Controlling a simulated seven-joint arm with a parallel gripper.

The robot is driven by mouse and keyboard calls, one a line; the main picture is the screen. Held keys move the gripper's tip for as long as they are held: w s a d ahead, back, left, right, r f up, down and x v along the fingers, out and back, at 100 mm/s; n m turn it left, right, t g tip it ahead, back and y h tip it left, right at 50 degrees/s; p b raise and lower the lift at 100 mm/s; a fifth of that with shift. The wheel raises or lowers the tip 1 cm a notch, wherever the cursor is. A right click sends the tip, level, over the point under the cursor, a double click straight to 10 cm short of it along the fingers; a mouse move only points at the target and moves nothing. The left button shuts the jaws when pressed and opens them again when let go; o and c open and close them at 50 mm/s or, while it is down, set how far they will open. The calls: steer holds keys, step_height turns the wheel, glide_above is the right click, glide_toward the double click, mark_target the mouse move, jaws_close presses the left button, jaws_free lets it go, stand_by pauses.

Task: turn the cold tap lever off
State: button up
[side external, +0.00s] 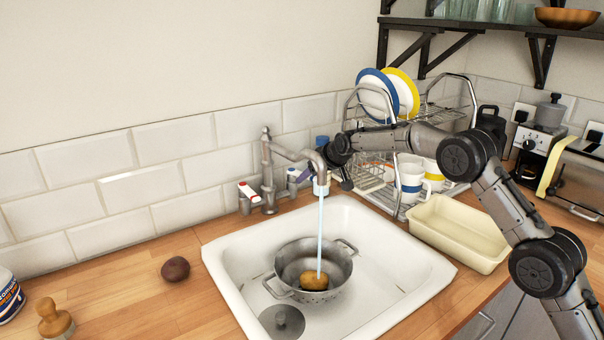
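The grey metal tap (267,165) stands at the back of the white sink, and a stream of water runs from its spout. A red-marked lever (249,193) is on its left. The cold tap lever (298,176), with a blue mark, is on its right, partly hidden under the spout. My gripper (343,172) is just right of the spout end, near the cold lever. The spout and my wrist crowd the view, so I cannot tell whether it touches the lever or how its fingers stand.
A colander (296,262) with a potato (314,280) sits in the sink (385,270) under the stream. A dish rack (437,112) with plates and mugs and a cream tub (457,231) stand right.

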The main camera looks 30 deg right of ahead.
steer(key=shift+a, duration=0.15)
steer(key=a, duration=0.2)
steer(key=shift+a+r, duration=0.15)
steer(key=shift+a, duration=0.15)
stand_by(0.4)
steer(key=shift+d, duration=0.3)
steer(key=shift+o, duration=0.2)
steer(key=o, duration=0.5)
